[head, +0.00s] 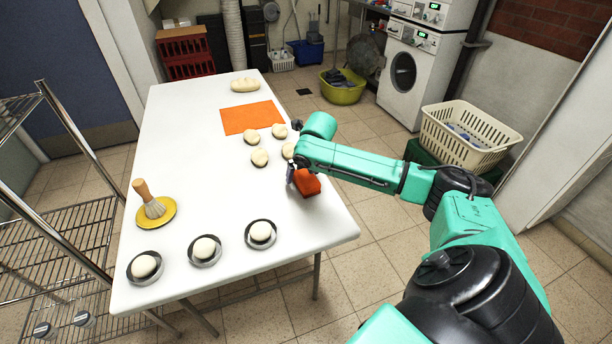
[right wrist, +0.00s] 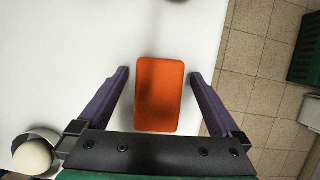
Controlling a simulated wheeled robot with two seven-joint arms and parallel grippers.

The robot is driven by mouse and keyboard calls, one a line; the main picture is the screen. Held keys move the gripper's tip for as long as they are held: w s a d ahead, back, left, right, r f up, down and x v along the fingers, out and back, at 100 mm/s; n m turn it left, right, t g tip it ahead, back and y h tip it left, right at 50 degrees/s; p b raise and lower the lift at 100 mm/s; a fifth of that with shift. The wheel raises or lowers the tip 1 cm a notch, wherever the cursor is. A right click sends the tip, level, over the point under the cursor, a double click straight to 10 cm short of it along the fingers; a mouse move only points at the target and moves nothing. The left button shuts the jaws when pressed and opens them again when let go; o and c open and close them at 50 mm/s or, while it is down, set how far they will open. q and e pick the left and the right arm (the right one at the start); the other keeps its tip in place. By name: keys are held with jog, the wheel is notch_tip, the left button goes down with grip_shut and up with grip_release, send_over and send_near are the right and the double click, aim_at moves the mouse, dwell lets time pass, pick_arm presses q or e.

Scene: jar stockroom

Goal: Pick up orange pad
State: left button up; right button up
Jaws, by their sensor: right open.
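The orange pad (head: 306,184) is a small rounded block on the white table near its right edge. In the right wrist view the orange pad (right wrist: 159,96) lies between the two fingers, with a gap on each side. My right gripper (head: 291,177) is at the pad in the head view; in the right wrist view the right gripper (right wrist: 158,80) is open, its fingers on either side of the pad. I cannot tell how far above the table the fingertips are. My left gripper is not in view.
On the white table (head: 190,120) are an orange mat (head: 252,117), several pale round pieces, a loaf-like piece (head: 245,85), a brush (head: 148,199) on a yellow plate (head: 163,213), and dark-rimmed dishes (head: 204,250) along the front. A wire rack (head: 75,215) stands left. The table's middle is clear.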

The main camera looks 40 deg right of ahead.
aim_at(303, 173)
jog(key=shift+w+f, duration=0.25)
jog(key=shift+f, duration=0.15)
jog(key=c, duration=1.4)
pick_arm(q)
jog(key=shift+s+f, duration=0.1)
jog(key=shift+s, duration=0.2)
pick_arm(e)
jog(key=shift+r, duration=0.1)
jog(key=shift+r, duration=0.1)
pick_arm(q)
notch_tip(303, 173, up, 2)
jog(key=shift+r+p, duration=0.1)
jog(key=shift+p, duration=1)
pick_arm(e)
notch_tip(303, 173, up, 20)
jog(key=shift+f, duration=0.1)
